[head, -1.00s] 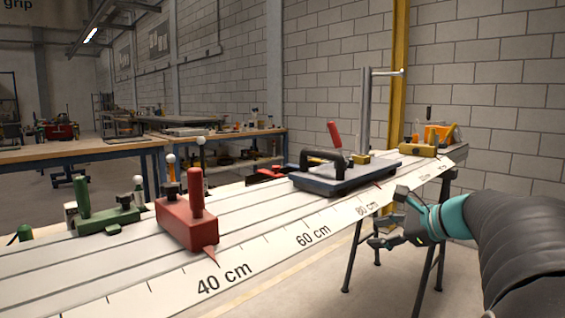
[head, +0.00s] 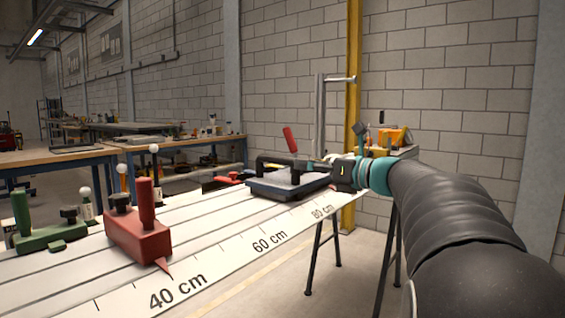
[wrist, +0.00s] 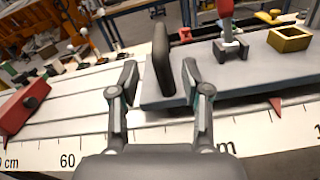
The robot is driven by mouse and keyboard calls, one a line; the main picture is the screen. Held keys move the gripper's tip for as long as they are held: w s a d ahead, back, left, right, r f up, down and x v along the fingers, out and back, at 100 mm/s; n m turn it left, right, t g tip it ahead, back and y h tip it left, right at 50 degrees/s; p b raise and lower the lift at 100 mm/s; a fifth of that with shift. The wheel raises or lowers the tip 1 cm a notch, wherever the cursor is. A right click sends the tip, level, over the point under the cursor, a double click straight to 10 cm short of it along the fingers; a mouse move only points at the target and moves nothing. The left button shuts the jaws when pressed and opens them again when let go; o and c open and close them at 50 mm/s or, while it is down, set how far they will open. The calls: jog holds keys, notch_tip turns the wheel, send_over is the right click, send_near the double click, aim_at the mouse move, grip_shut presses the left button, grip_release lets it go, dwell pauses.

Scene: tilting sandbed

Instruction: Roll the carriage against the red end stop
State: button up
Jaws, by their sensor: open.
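The carriage is a dark blue-grey plate (head: 292,186) with a black bar handle (head: 285,161) and a red lever, on the white scaled rail near the 80 cm mark. The red end stop (head: 138,236) sits on the same rail to its left, near 40 cm, with a wide gap between them. My gripper (head: 322,163) is at the carriage's right side in the head view. In the wrist view my gripper (wrist: 158,68) is open, with a finger on each side of the carriage handle (wrist: 163,55). I cannot tell whether either finger touches it. The end stop (wrist: 24,108) shows at the left.
The rail (head: 205,242) is clear between carriage and stop. A green clamp block (head: 45,235) and white-knobbed pins stand left of the red stop. A grey post (head: 320,115) rises behind the carriage. Workbenches (head: 60,156) stand farther back.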

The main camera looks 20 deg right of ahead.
aim_at(292, 163)
jog(key=x, duration=0.8)
jog(key=shift+w, duration=0.15)
jog(key=shift+c, duration=0.3)
grip_shut()
